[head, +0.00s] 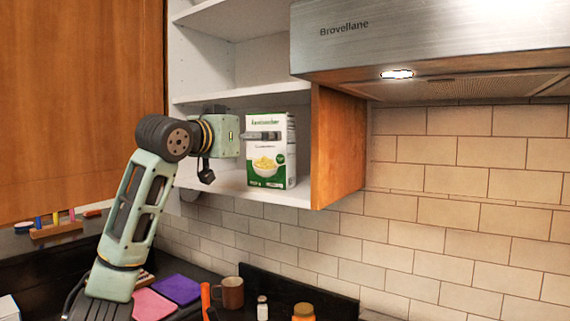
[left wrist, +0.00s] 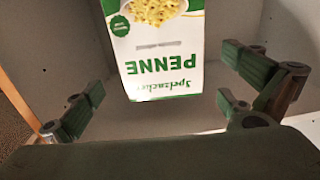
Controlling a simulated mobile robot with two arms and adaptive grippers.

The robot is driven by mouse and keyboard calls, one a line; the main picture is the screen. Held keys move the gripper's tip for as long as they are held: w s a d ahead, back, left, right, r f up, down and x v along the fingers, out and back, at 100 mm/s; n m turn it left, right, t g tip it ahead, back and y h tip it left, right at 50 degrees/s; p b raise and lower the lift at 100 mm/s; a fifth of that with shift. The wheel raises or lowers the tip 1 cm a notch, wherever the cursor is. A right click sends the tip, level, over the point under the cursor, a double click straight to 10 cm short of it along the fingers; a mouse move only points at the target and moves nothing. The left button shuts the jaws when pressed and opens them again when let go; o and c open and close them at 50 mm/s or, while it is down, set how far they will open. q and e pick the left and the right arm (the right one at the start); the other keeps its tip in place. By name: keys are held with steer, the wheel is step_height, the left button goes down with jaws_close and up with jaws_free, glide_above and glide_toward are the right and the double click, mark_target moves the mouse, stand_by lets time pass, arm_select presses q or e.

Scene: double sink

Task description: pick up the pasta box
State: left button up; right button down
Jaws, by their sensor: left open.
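The pasta box (head: 266,168), white and green with a bowl of pasta pictured on its front, stands upright on the bottom shelf of the open cabinet. My left gripper (head: 264,135) reaches in from the left at the box's upper part, and one finger shows in front of its face. In the left wrist view the box (left wrist: 160,50) appears upside down with the word PENNE, between the spread fingers of my left gripper (left wrist: 163,85). Gaps show on both sides, so the gripper is open and not holding it. My right gripper is not in view.
The shelf (head: 232,187) has a side wall (head: 338,150) just right of the box and another shelf above. A range hood (head: 430,40) juts out at the upper right. A brown mug (head: 231,293) and several small items stand on the counter below.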

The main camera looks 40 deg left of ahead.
mark_target(264, 130)
arm_select(q)
steer(key=w+p, duration=0.1)
steer(key=w+r+p, duration=0.1)
steer(key=w+p, duration=0.1)
steer(key=shift+w+a+r, duration=0.25)
steer(key=shift+a+r, duration=0.05)
steer(key=shift+a, duration=0.1)
steer(key=w, duration=0.2)
steer(key=w+p, duration=0.1)
steer(key=shift+a+f, duration=0.25)
steer(key=shift+f, duration=0.1)
steer(key=shift+c, duration=1.4)
steer(key=c, duration=0.7)
steer(key=shift+s+r, duration=0.1)
steer(key=shift+r, duration=0.05)
steer(key=c, duration=0.4)
steer(key=shift+o, duration=0.2)
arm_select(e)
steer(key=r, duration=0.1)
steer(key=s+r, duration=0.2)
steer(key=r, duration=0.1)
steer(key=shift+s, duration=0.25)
arm_select(q)
steer(key=shift+r, duration=0.1)
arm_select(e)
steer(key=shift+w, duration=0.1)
